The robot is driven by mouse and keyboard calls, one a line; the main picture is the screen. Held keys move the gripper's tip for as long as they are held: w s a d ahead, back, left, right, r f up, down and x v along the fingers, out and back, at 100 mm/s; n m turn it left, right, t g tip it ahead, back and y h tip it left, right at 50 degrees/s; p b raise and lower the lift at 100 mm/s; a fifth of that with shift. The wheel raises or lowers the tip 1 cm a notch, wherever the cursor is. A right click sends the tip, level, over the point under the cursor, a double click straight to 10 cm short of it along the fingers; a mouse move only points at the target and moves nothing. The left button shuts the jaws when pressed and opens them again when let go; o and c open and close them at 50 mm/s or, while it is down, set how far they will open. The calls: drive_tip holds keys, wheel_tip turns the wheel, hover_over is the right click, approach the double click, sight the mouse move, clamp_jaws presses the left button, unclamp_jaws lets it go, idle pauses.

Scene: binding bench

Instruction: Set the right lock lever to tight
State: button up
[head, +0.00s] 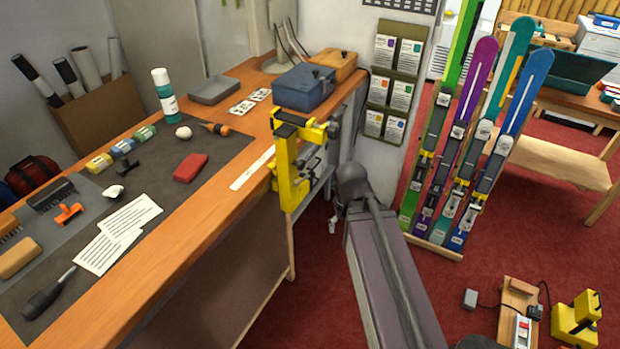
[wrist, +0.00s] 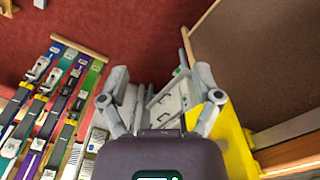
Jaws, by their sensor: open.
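A yellow vise (head: 287,172) is fixed at the bench's right-hand edge, with black pads on top. A small dark lever-like part (head: 317,161) shows on its right side; I cannot tell its setting or whether it is the right lock lever. In the wrist view, part of the yellow vise (wrist: 237,143) shows at the right of my gripper (wrist: 161,84). The two fingers are spread apart with nothing held between them.
The wooden bench (head: 215,228) carries a red block (head: 190,168), white cards and hand tools. A blue box (head: 303,87) stands behind the vise. A rack of colored skis (head: 465,150) stands to the right.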

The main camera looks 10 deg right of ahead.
drive_tip(key=shift+w, duration=0.1)
drive_tip(key=c, duration=0.7)
drive_tip(key=shift+w, duration=0.3)
drive_tip(key=c, duration=0.3)
drive_tip(key=shift+w+a+y, duration=0.1)
drive_tip(key=shift+w+y, duration=0.2)
drive_tip(key=shift+w, duration=0.05)
clamp_jaws()
drive_tip(key=w+d+r+n+t+y, duration=0.1)
drive_tip(key=w+d+r+n+y, duration=0.1)
drive_tip(key=w, duration=0.5)
drive_tip(key=w+d+r+n+t+y+b, duration=0.1)
drive_tip(key=w+d+r+n+y, duration=0.1)
drive_tip(key=w+y, duration=0.3)
drive_tip(key=w+d+r+n+t+y, duration=0.2)
drive_tip(key=w+r+n+y, duration=0.1)
drive_tip(key=w, duration=0.7)
drive_tip(key=shift+w+d+r+n+y, duration=0.25)
drive_tip(key=shift+d+r+n+y, duration=0.15)
drive_tip(key=shift+r, duration=0.05)
